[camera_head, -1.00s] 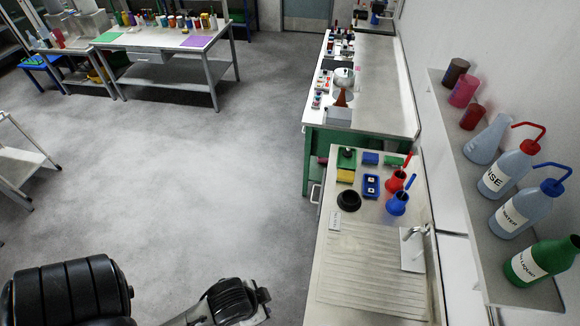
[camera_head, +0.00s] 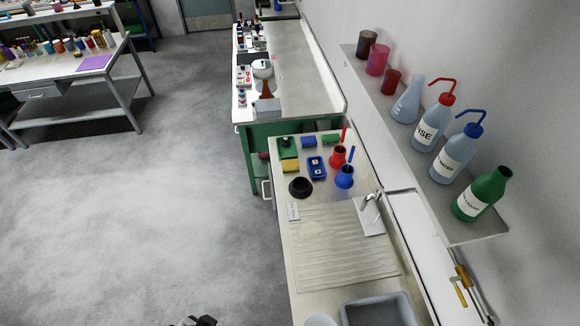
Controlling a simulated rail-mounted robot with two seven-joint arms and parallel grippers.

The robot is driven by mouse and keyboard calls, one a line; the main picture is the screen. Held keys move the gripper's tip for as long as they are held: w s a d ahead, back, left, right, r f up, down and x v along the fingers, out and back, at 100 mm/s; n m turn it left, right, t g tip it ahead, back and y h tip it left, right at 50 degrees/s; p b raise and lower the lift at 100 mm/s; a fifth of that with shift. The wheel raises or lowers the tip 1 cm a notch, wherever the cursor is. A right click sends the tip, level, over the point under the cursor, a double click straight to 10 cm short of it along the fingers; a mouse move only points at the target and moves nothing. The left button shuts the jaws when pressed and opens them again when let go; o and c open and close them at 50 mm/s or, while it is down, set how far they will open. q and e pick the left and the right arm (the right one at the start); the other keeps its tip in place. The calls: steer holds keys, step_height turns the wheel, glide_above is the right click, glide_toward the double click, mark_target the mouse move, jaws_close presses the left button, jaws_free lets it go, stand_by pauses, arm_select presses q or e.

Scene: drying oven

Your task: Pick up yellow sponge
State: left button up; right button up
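The yellow sponge (camera_head: 290,164) lies at the far left corner of the sink counter in the head view. It is a small yellow block at the near side of a green item with a dark knob on top. The picture is too small to tell whether they touch. Neither gripper can be made out. Only a small dark part of my own arm shows at the bottom edge, well short of the counter and far from the sponge.
On the counter (camera_head: 300,270) are a black round bowl (camera_head: 300,187), a blue tray (camera_head: 316,167), red (camera_head: 338,157) and blue (camera_head: 345,177) vessels and a tap (camera_head: 371,199). A bottle shelf (camera_head: 475,233) juts out at right. The floor at left is clear.

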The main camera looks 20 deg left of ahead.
arm_select(q)
steer(key=shift+a, duration=0.15)
steer(key=shift+o, duration=0.5)
steer(key=o, duration=1)
steer(key=shift+s+d, duration=0.1)
steer(key=shift+d, duration=0.1)
